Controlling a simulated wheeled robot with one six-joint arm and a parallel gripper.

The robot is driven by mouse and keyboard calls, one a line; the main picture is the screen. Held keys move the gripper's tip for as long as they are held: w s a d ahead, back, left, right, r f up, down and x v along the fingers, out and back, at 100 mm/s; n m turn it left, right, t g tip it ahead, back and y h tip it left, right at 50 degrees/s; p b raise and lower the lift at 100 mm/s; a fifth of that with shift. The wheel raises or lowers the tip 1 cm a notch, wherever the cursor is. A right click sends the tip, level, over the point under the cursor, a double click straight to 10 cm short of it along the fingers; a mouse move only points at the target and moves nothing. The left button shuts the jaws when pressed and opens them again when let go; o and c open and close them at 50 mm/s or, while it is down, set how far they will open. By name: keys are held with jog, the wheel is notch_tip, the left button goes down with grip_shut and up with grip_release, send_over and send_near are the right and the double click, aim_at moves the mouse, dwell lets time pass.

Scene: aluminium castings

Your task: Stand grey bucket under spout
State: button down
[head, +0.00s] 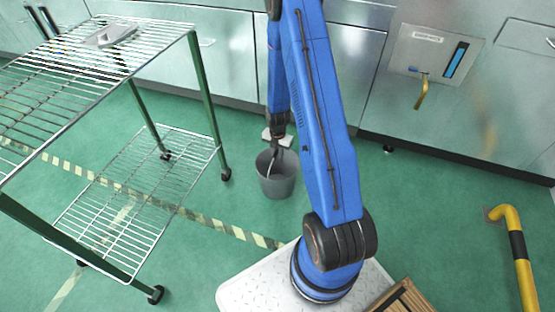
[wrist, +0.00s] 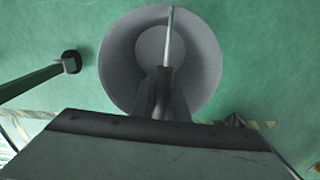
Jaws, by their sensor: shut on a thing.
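The grey bucket (head: 276,183) is upright and looks empty, just left of my blue arm in the head view. In the wrist view the bucket (wrist: 119,62) is seen from above, with its handle raised across the opening. My gripper (head: 278,147) is shut on the bucket's handle, and its fingers also show in the wrist view (wrist: 164,98). I cannot tell whether the bucket touches the floor. The yellow spout (head: 421,94) sticks out from a metal panel on the cabinet wall at the right, well apart from the bucket.
A wire shelf cart (head: 70,75) on wheels stands at the left, with a grey metal piece (head: 110,36) on top. A yellow and black bent rail (head: 517,255) is at the far right. A wooden crate (head: 403,298) sits at the bottom. Green floor below the spout is clear.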

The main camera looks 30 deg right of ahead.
jog(key=shift+f, duration=0.85)
jog(key=c, duration=1.7)
grip_release()
jog(key=shift+c, duration=0.2)
